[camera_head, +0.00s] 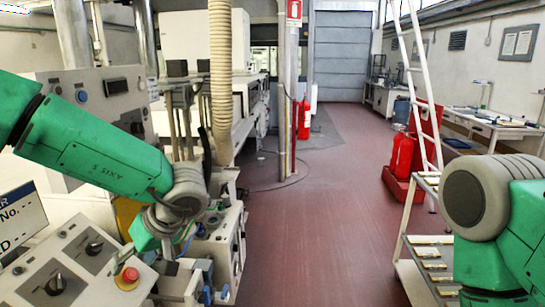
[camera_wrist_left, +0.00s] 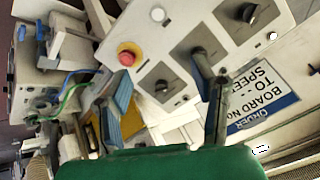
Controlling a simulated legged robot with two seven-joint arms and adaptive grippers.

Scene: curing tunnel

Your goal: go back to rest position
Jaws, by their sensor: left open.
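My left arm (camera_head: 105,155) comes in from the left in the head view, green with a grey joint, and reaches down over a control panel. In the left wrist view my left gripper (camera_wrist_left: 165,72) is open, with its two dark fingers spread apart and nothing between them. Behind the fingers is the panel (camera_wrist_left: 150,48) with black knobs and a red button. The red button (camera_head: 127,278) also shows in the head view, below my left wrist. My right arm (camera_head: 490,205) shows at the right edge, green and grey. My right gripper is out of view.
A grey shelf rack (camera_head: 425,262) stands close beside my right arm. Machinery and a ribbed hose (camera_head: 221,80) fill the left side. A white ladder (camera_head: 405,70) and a red fire extinguisher (camera_head: 402,157) stand at the right. The red floor (camera_head: 315,220) is clear in the middle.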

